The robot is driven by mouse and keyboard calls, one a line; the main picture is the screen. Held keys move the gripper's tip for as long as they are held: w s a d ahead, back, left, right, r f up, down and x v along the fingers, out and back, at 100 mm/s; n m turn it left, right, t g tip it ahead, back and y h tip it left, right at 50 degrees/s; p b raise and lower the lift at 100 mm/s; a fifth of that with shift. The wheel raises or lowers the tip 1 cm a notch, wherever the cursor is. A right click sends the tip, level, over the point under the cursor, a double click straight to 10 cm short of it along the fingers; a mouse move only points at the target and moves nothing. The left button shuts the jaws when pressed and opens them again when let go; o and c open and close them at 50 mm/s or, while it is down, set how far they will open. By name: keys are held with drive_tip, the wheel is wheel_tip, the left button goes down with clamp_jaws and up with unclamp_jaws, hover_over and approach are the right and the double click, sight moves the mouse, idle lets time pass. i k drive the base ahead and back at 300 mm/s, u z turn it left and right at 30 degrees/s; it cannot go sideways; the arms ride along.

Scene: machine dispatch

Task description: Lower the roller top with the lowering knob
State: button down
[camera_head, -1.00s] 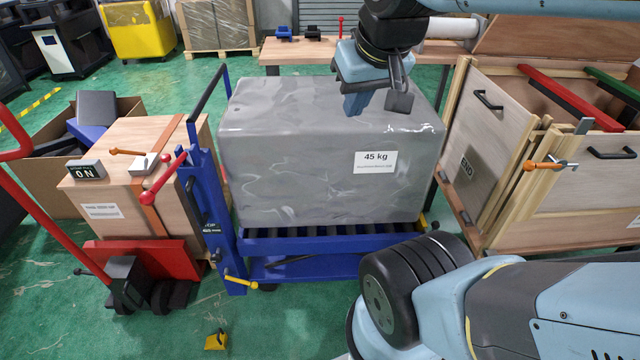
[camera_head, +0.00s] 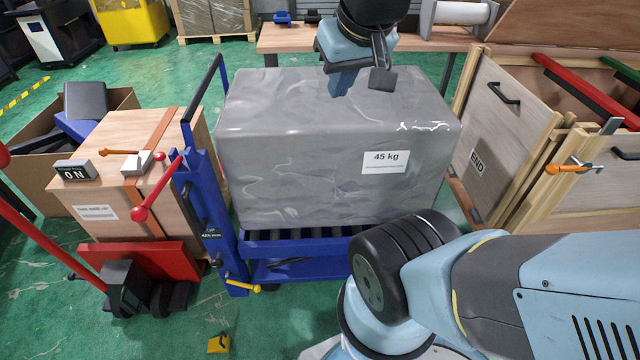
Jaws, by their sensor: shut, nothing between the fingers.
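The blue lift trolley stands in the middle, with its roller top (camera_head: 262,246) under a large grey wrapped load (camera_head: 300,170) labelled 45 kg. The load hides most of the rollers. On the trolley's blue mast (camera_head: 205,205) at the left is a red two-ended lever (camera_head: 158,187) with round knobs. A yellow handle (camera_head: 243,286) sits low at the mast's foot. I cannot tell for certain which of these is the lowering knob. My gripper (camera_head: 361,80) is shut and empty, in front of or above the load's top, well right of the mast.
A wooden crate (camera_head: 97,190) on a red pallet truck (camera_head: 150,258) stands close left of the mast. Wooden panels (camera_head: 505,120) with orange latches stand at the right. A workbench (camera_head: 290,38) is behind. A small yellow block (camera_head: 218,343) lies on the green floor.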

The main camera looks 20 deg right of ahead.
sight(217, 263)
drive_tip(key=k, duration=1.3)
drive_tip(key=u, duration=0.35)
drive_tip(key=i, duration=0.85)
drive_tip(key=z, duration=0.35)
